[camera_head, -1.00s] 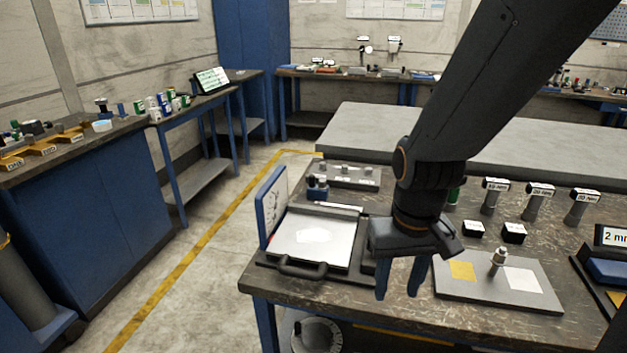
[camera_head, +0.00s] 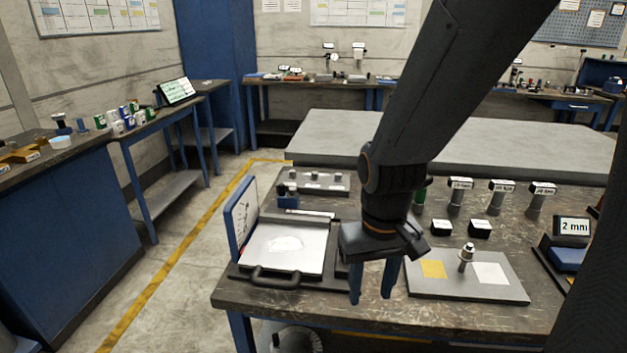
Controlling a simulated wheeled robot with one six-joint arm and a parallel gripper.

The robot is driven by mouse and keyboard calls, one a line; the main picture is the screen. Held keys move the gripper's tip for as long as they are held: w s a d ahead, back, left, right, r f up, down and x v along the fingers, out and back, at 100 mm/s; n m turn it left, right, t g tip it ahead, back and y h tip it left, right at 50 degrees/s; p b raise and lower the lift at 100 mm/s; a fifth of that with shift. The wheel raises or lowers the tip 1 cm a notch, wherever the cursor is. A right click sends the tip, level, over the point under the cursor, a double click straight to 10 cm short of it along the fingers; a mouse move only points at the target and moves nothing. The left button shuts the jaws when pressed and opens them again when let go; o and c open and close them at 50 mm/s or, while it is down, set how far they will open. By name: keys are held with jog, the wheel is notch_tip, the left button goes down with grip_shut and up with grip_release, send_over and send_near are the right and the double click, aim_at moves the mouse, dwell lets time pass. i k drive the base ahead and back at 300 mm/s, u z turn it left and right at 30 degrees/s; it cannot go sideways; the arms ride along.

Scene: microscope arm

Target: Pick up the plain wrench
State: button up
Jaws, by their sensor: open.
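My gripper (camera_head: 372,298) is open and empty, fingers down, above the front part of the near workbench (camera_head: 300,306), between an open case and a grey board. I cannot make out a plain wrench for certain. Several upright grey tools with white labels (camera_head: 460,184) stand at the back right of the bench; their labels are too small to read. A thin light bar (camera_head: 311,214) lies behind the case; I cannot tell what it is. My arm hides part of the bench's middle.
The open case (camera_head: 283,248) with a white pad is left of my gripper. The grey board (camera_head: 450,287) with yellow and white squares and a metal post is at right. Two black blocks (camera_head: 480,228) and a "2 mm" display (camera_head: 572,227) lie beyond. Open floor is left.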

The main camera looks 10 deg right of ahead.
aim_at(418, 202)
jog(key=u, duration=1.25)
jog(key=k, duration=0.9)
jog(key=z, duration=1.55)
jog(key=i, duration=1)
